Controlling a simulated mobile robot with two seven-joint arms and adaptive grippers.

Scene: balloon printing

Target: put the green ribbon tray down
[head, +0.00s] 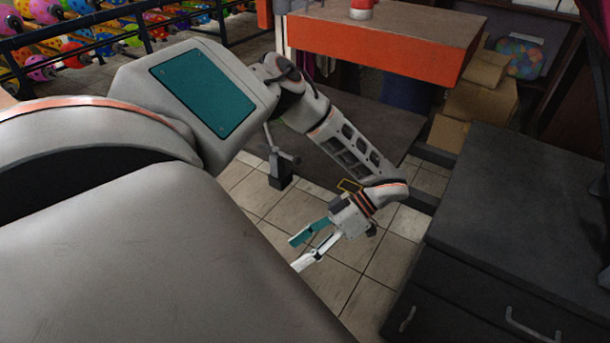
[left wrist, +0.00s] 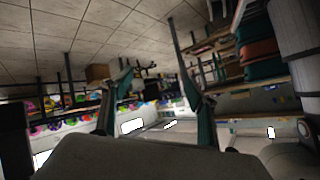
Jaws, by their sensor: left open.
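I cannot make out a green ribbon tray in either view. My left gripper (head: 295,254) hangs over the tiled floor in the head view, left of the dark cabinet. Its teal and pale fingers are apart, with nothing between them. In the left wrist view the two fingers (left wrist: 150,48) are also spread and empty. My right gripper is in neither view.
A dark drawer cabinet (head: 520,190) stands at the right. An orange-fronted counter (head: 410,50) is at the back, with cardboard boxes (head: 480,103) beside it. Racks of colourful balloons (head: 75,52) are at the back left. Bare tiles (head: 375,238) lie near the gripper.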

